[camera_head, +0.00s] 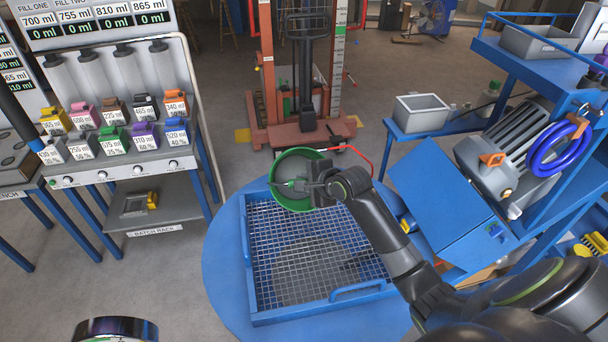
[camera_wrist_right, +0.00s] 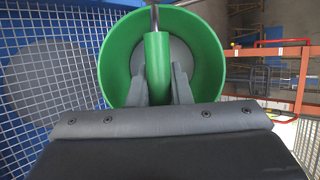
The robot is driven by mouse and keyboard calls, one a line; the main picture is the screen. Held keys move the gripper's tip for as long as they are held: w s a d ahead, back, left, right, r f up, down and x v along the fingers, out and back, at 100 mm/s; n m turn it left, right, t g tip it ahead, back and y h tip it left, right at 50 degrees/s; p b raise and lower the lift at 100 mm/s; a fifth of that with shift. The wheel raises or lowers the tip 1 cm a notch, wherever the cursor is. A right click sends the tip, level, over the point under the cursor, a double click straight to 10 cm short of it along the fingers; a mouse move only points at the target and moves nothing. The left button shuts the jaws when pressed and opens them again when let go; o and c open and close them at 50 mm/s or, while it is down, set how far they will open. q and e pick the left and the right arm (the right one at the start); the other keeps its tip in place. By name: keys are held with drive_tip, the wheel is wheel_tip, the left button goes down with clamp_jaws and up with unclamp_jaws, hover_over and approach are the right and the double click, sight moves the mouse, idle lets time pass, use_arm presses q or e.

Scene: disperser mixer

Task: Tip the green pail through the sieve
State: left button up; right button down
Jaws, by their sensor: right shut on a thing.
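The green pail (camera_head: 276,194) is held above the far edge of the blue-framed wire sieve (camera_head: 275,240), its open mouth facing my head camera. My right gripper (camera_head: 308,187) is shut on the pail's green grip. In the right wrist view the gripper fingers (camera_wrist_right: 157,88) close on both sides of that grip, and the pail (camera_wrist_right: 112,65) shows its round rim and a grey inside. I cannot tell whether the grey is contents or the bottom. The sieve mesh (camera_wrist_right: 55,75) is left of the pail there, with a round grey patch beneath. My left gripper is not in view.
The sieve lies on a round blue platform (camera_head: 222,270). A rack with coloured labelled containers (camera_head: 115,140) stands left. A red lift frame (camera_head: 290,135) stands behind. Blue shelving with a grey bin (camera_head: 422,112) and a blue hose (camera_head: 535,150) stands right.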

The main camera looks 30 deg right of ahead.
drive_tip(key=s+a+f+n+t+b, duration=0.15)
drive_tip(key=s+f+t+b, duration=0.45)
drive_tip(key=b, duration=0.6)
drive_tip(key=s+a+f+n+t+b, duration=0.1)
drive_tip(key=s+f+n+t+b, duration=0.15)
drive_tip(key=f+b, duration=0.7)
wheel_tip(320, 180, up, 6)
drive_tip(key=p, duration=0.2)
drive_tip(key=shift+w+r+m+t, duration=0.2)
drive_tip(key=shift+w+m+t, duration=0.05)
drive_tip(key=shift+m+t, duration=0.2)
idle(2.2)
drive_tip(key=shift+p, duration=0.3)
